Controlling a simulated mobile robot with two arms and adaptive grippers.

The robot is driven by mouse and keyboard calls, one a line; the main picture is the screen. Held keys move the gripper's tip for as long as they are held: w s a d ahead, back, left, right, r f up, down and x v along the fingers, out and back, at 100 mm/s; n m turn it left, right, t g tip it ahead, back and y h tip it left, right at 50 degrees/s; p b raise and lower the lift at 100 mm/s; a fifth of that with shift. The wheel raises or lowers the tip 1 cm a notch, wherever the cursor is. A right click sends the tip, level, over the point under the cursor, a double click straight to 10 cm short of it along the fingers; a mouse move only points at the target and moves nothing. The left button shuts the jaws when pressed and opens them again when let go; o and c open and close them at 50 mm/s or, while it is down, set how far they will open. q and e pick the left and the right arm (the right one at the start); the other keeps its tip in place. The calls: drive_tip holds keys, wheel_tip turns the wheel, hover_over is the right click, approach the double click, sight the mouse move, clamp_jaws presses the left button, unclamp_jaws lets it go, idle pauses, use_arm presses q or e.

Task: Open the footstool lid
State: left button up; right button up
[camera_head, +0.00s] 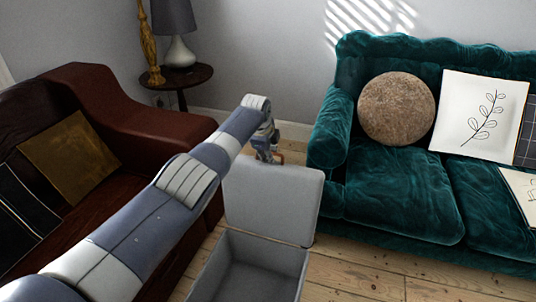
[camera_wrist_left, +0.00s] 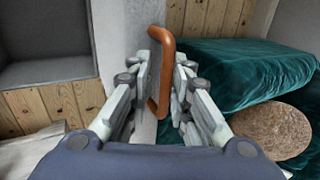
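The grey footstool (camera_head: 298,262) stands on the floor at the lower middle of the head view, its hollow inside showing. Its lid (camera_head: 270,203) is raised and stands about upright at the far side of the box. The wrist view shows the lid edge-on (camera_wrist_left: 146,14) and the open box (camera_wrist_left: 45,75) at upper left. My left gripper (camera_head: 270,152) is at the lid's top edge. In the wrist view its fingers (camera_wrist_left: 162,92) are closed around the orange-brown handle (camera_wrist_left: 164,70), one on each side. My right gripper is not in view.
A teal sofa (camera_head: 400,195) with cushions stands close on the right of the lid. A dark red sofa (camera_head: 130,115) is on the left. A small round table (camera_head: 185,77) with a lamp (camera_head: 178,50) is behind. Bare floorboards (camera_head: 350,272) show at front right.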

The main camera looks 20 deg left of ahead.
use_arm(q)
drive_tip(key=shift+s+f, duration=0.1)
drive_tip(key=shift+f, duration=0.05)
drive_tip(key=shift+s+r, duration=0.2)
drive_tip(key=shift+r, duration=0.4)
drive_tip(key=v, duration=1.1)
drive_tip(key=shift+w, duration=0.1)
